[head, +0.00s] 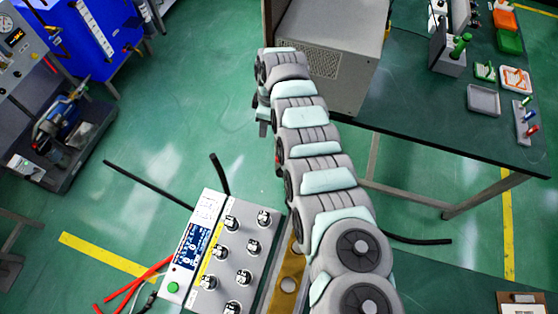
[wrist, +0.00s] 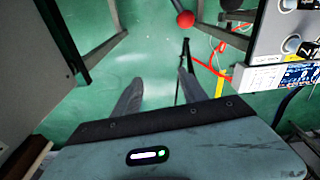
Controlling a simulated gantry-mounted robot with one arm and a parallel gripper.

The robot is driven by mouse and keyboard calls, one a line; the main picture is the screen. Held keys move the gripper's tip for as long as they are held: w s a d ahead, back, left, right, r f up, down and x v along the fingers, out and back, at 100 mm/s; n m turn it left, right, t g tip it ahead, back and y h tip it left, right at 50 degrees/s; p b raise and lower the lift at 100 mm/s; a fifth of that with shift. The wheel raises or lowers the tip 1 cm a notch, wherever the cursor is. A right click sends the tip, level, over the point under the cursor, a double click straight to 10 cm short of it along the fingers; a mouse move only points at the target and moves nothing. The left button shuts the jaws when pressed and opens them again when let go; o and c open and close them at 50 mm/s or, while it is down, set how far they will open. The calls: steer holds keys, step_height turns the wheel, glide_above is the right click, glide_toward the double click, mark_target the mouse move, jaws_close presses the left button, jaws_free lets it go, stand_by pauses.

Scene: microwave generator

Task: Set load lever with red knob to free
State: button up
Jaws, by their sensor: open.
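The red knob (wrist: 185,19) of the load lever shows near the top of the wrist view, right of centre. The lever's shaft and its setting cannot be made out. My gripper (wrist: 161,78) is open, with two grey fingers apart and nothing between them. The knob is apart from the fingers, beyond them in the picture and slightly right of the right fingertip. In the head view my arm crosses the middle and hides most of the lever; my gripper's jaws cannot be made out there.
A control panel (head: 205,225) with a blue display and several black knobs stands below centre in the head view, and on the right in the wrist view (wrist: 280,75). A grey cabinet (head: 330,55) stands behind my arm. A dark table (head: 440,125) is at right. Cables lie on the floor.

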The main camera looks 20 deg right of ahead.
steer(key=s+d+r+n+g, duration=0.1)
steer(key=s+d+g, duration=0.15)
steer(key=s, duration=0.45)
steer(key=f, duration=0.3)
steer(key=a+f+b, duration=0.1)
steer(key=f, duration=0.2)
steer(key=s+f, duration=0.1)
steer(key=f, duration=0.3)
steer(key=shift+s+a+b, duration=0.1)
steer(key=shift+a+b, duration=0.1)
steer(key=shift+b, duration=0.15)
steer(key=shift+c, duration=0.3)
jaws_close()
